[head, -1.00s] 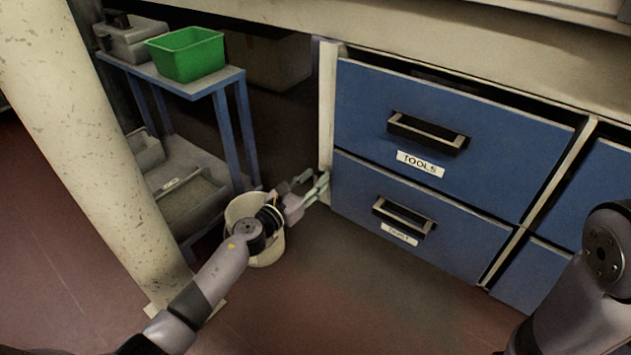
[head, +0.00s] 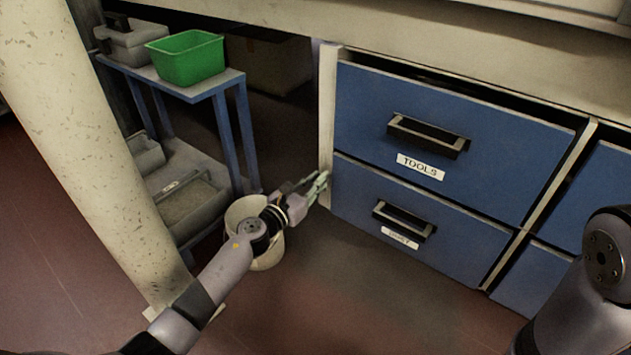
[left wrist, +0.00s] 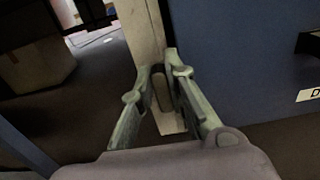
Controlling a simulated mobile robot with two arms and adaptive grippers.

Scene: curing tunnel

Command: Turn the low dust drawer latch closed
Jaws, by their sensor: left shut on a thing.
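The low blue drawer (head: 455,245) sits under the TOOLS drawer in the head view and looks pushed in. Its label is small and blurred. My left gripper (head: 320,182) is at the pale cabinet post (head: 327,120), beside the low drawer's left edge. In the left wrist view, its two fingers (left wrist: 159,68) are shut on a small dark latch piece (left wrist: 161,88) in front of the post. The fingers hide much of the latch, so its exact angle cannot be told. My right gripper is out of view; only part of the right arm shows.
A pale bucket (head: 268,258) stands on the floor just behind my left wrist. A blue-legged cart (head: 225,135) with a green bin (head: 186,58) stands at left. A thick pale column (head: 75,140) rises near my left arm. The floor before the drawers is clear.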

